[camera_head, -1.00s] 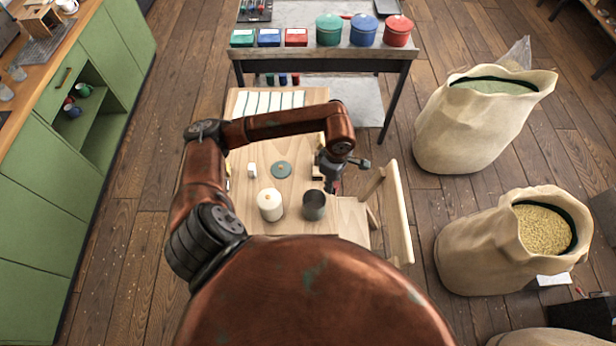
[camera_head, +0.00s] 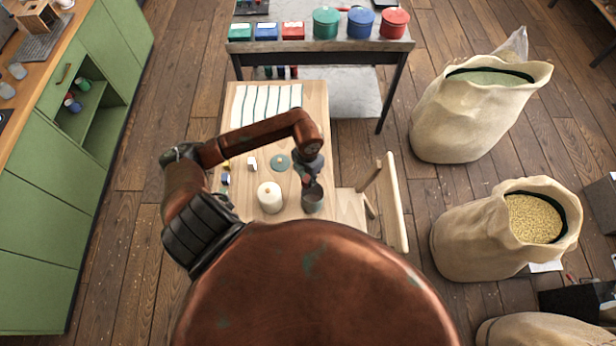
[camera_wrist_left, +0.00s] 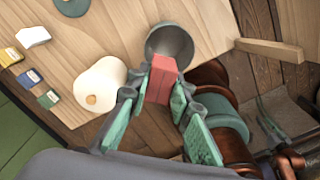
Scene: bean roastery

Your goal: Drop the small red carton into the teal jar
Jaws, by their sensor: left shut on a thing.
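The small red carton (camera_wrist_left: 161,80) is held between the fingers of my left gripper (camera_wrist_left: 157,92), seen in the left wrist view. The open jar (camera_wrist_left: 170,42), dull grey-teal, stands upright just beyond the carton, whose far end overlaps its near rim in that view. In the head view, my left gripper (camera_head: 309,181) points down at the back of the jar (camera_head: 312,202), with the carton mostly hidden there. I cannot tell how high the carton is above the rim. A round teal lid (camera_head: 281,162) lies on the table behind the jars. My right gripper is not in view.
A closed cream jar (camera_head: 270,198) stands left of the open jar. A white block (camera_head: 250,163) and several small cartons, one blue (camera_wrist_left: 28,78), lie at the table's left. A wooden chair (camera_head: 392,205) is at the right. A striped cloth (camera_head: 266,104) covers the far end.

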